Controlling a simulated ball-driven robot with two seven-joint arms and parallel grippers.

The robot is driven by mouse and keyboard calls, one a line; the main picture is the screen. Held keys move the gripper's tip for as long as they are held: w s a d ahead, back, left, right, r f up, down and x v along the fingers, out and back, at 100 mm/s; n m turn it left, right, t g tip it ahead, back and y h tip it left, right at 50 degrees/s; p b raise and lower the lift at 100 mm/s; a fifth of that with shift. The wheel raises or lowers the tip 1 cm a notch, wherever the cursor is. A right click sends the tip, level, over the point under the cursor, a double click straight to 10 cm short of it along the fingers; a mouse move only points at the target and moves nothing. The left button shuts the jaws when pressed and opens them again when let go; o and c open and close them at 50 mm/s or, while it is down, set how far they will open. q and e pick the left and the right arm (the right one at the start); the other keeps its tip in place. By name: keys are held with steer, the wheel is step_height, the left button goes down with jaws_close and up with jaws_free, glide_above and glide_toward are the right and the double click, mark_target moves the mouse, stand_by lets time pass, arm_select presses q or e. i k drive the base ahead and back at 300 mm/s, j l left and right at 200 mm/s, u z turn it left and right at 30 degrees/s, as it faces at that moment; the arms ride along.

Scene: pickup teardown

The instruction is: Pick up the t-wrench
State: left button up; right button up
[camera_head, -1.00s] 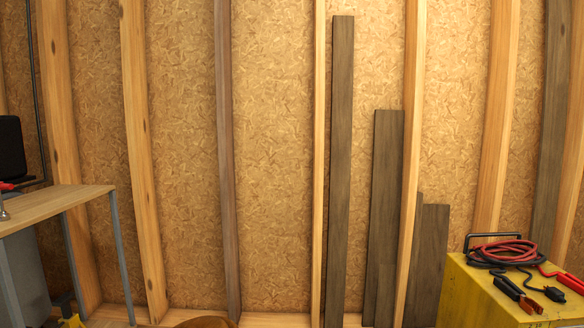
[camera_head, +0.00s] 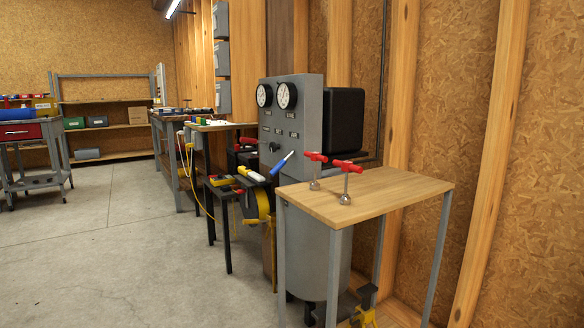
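Two T-shaped tools with red crossbar handles stand upright at the left part of a small wooden-topped table (camera_head: 400,190). The nearer t-wrench (camera_head: 346,184) has a thin metal shaft and a rounded metal foot on the tabletop. The second red-handled T tool (camera_head: 315,172) stands just behind it to the left, close to the grey gauge panel. I cannot tell from their looks which one the task names. Neither of my grippers shows in the view.
A grey panel (camera_head: 310,120) with two dials and a blue-tipped lever (camera_head: 281,163) stands behind the table. A black box (camera_head: 344,120) is beside it. Benches and a red-drawer cart (camera_head: 20,131) are farther left. The concrete floor (camera_head: 100,240) at left is mostly open.

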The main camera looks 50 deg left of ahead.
mark_target(315, 156)
steer(key=u, duration=1.25)
